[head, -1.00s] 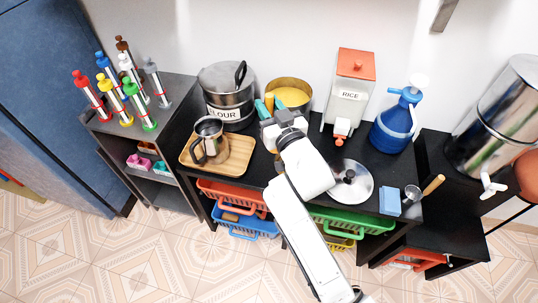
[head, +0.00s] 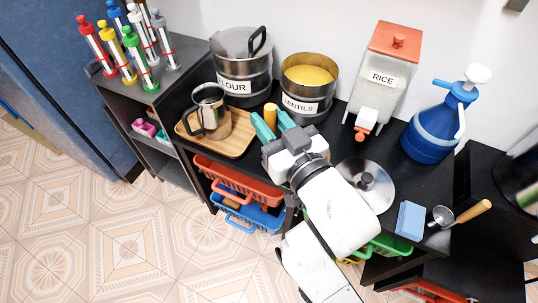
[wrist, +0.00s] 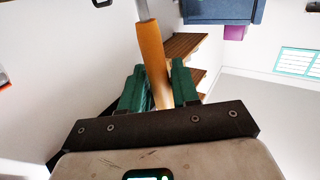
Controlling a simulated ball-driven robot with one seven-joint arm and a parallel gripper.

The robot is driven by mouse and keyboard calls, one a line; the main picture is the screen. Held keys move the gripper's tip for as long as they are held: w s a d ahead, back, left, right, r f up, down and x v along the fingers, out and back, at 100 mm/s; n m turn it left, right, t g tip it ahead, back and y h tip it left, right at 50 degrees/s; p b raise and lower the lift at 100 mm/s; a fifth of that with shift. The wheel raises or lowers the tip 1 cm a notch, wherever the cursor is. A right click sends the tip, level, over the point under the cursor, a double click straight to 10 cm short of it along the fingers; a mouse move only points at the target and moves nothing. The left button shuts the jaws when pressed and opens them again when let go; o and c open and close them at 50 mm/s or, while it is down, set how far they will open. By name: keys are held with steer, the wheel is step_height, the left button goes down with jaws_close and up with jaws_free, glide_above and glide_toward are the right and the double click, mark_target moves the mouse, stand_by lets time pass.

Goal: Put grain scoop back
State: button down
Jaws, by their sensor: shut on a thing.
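My gripper (head: 274,124) has teal fingers and is shut on an orange handle (head: 270,113), between the wooden tray and the lentils pot. In the wrist view the orange handle (wrist: 152,55) stands between the green fingers (wrist: 158,88), with a thin grey metal shaft at its far end. The held tool's working end is not shown, so I cannot tell if it is the grain scoop. A small metal scoop with a wooden handle (head: 472,211) lies at the right end of the black counter. The open pot labelled LENTILS (head: 309,88) holds yellow grain.
A lidded FLOUR pot (head: 242,78), a RICE dispenser (head: 382,82) and a blue jug (head: 430,135) stand along the back. A metal mug (head: 212,112) is on the wooden tray (head: 238,146). A round metal lid (head: 378,186) and blue sponge (head: 411,220) lie right of my arm.

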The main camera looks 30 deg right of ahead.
steer(key=shift+s+f, duration=0.1)
steer(key=shift+s, duration=0.1)
steer(key=w+d+f+b, duration=0.2)
steer(key=w+f, duration=1.1)
steer(key=shift+w+d+y, duration=0.15)
steer(key=shift+w+y, duration=0.15)
steer(key=shift+f+b, duration=0.15)
steer(key=shift+b, duration=0.25)
steer(key=c, duration=0.8)
jaws_free()
